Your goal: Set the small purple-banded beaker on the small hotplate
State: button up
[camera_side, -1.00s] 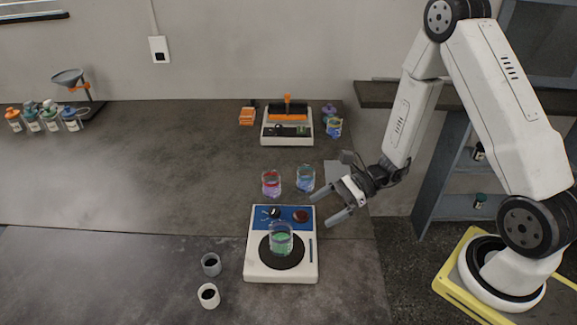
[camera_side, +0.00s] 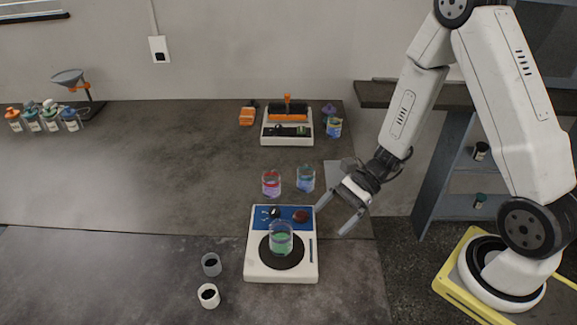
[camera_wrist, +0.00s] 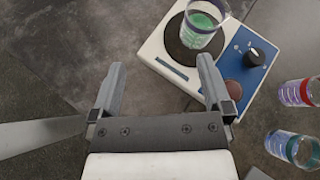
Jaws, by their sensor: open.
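The hotplate (camera_side: 254,262) is white with a blue panel and a round black plate. A beaker with green liquid (camera_side: 281,243) stands on that plate; it also shows in the wrist view (camera_wrist: 203,28). Behind the hotplate, a beaker with red and purple colouring (camera_side: 271,184) stands on the table, also at the right edge of the wrist view (camera_wrist: 297,92). A blue beaker (camera_side: 305,179) stands beside it. My gripper (camera_side: 331,222) is open and empty, right of the hotplate and apart from the beakers.
Two small cups (camera_side: 210,279) stand left of the hotplate. A white and orange device (camera_side: 287,133) stands at the back, with a yellow-blue beaker (camera_side: 334,128) to its right. Bottles (camera_side: 43,119) and a funnel stand (camera_side: 77,84) are far left. The table's middle left is clear.

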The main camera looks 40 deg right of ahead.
jog(key=s+d+r+n+g+h, duration=0.1)
jog(key=s+r+n+g+h, duration=0.15)
jog(key=s+n+h, duration=0.5)
jog(key=w+d+r+n+t+h, duration=0.3)
jog(key=w+r+n+h, duration=0.1)
jog(key=n, duration=0.7)
jog(key=shift+w+d+r, duration=0.35)
jog(key=shift+r, duration=0.2)
